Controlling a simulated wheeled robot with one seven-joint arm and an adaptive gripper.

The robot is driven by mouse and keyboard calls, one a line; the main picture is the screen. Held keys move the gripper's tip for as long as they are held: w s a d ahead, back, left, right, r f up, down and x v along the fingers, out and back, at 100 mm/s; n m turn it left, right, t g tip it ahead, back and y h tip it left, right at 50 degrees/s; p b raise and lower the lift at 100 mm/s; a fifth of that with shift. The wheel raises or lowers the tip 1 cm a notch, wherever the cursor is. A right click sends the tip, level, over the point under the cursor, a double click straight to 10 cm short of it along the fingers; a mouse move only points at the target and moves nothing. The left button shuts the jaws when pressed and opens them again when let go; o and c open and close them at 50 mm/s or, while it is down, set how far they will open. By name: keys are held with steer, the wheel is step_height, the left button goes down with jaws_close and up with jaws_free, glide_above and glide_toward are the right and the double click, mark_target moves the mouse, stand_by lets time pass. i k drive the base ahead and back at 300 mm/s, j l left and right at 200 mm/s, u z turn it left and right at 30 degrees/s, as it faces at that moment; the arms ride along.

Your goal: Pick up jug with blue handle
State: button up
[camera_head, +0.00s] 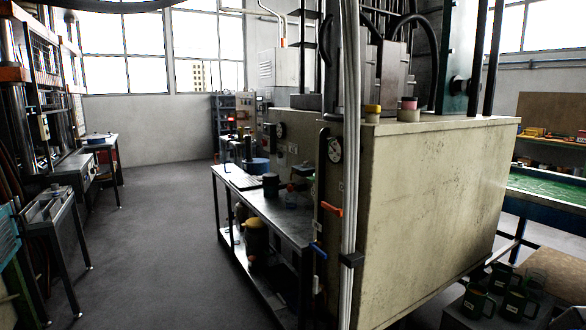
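Several dark green jugs or mugs stand close together at the bottom right, among them a front-left one (477,302) and a front-right one (515,304). Their handles look dark green or teal, and I cannot make out a clearly blue handle. A clear greenish vessel (536,283) stands behind them. On the metal bench in the middle are a dark pot (271,186) and a small clear vessel (291,198), too small to tell handle colours. My gripper is not in view.
The metal bench (228,187) stands against a large beige machine (435,210). Pipes with an orange lever (333,210) and a blue lever (318,252) run up its corner. A green-topped table (548,187) is at right. The grey floor (160,250) left of the bench is clear.

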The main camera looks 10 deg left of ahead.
mark_target(236, 162)
steer(key=j+u, duration=0.1)
steer(key=u, duration=0.6)
steer(key=i+u, duration=0.55)
steer(key=i, duration=7.85)
steer(key=i+j+z, duration=0.1)
steer(key=z, duration=0.15)
steer(key=i+j+z, duration=0.15)
steer(key=z, duration=0.15)
steer(key=i+j, duration=0.05)
steer(key=i, duration=0.05)
